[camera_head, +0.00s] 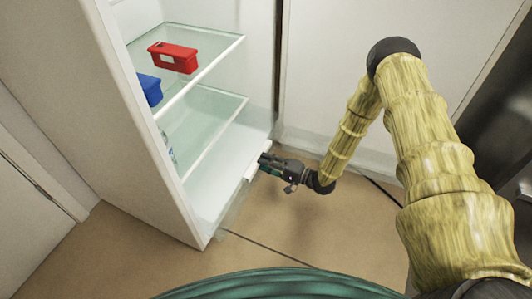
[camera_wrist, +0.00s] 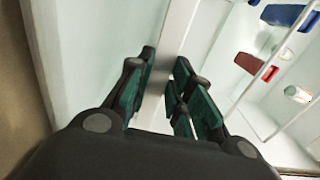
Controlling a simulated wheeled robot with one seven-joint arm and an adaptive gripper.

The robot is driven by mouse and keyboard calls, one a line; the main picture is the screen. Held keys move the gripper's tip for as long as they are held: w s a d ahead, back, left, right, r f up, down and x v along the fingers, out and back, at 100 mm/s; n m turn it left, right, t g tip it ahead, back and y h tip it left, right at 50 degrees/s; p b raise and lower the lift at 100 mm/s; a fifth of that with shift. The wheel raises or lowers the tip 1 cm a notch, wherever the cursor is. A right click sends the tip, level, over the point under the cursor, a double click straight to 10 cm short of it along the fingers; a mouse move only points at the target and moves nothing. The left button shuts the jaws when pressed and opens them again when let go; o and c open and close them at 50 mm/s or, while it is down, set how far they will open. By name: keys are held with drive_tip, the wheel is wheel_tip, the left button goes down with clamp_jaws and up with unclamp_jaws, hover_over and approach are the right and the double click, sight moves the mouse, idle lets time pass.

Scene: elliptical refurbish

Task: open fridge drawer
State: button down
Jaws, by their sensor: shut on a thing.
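The white fridge (camera_head: 90,80) stands open on the left in the head view. Its drawer (camera_head: 232,195) is low down, below the glass shelves, with a pale front edge. I cannot tell how far out the drawer sits. My gripper (camera_head: 263,162) is at the right part of this front edge, low over the floor. In the wrist view, my gripper (camera_wrist: 165,95) has its green-padded fingers on either side of a white bar-like edge (camera_wrist: 176,45) and is shut on it. The fingers hide part of this edge.
A red container (camera_head: 173,57) and a blue container (camera_head: 150,90) are on the glass shelves (camera_head: 205,105). A pale upright panel (camera_head: 335,70) stands behind my gripper. The brown floor (camera_head: 270,220) in front of the fridge is clear, apart from a dark cable (camera_head: 384,190).

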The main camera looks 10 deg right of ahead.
drive_tip(key=shift+f+v, duration=0.15)
drive_tip(key=shift+v, duration=0.6)
drive_tip(key=shift+f+v, duration=0.15)
drive_tip(key=shift+v, duration=0.65)
drive_tip(key=shift+s, duration=0.1)
drive_tip(key=c, duration=1.4)
unclamp_jaws()
drive_tip(key=shift+o, duration=0.2)
drive_tip(key=shift+r+p, duration=0.1)
drive_tip(key=shift+p, duration=0.2)
drive_tip(key=v, duration=1.2)
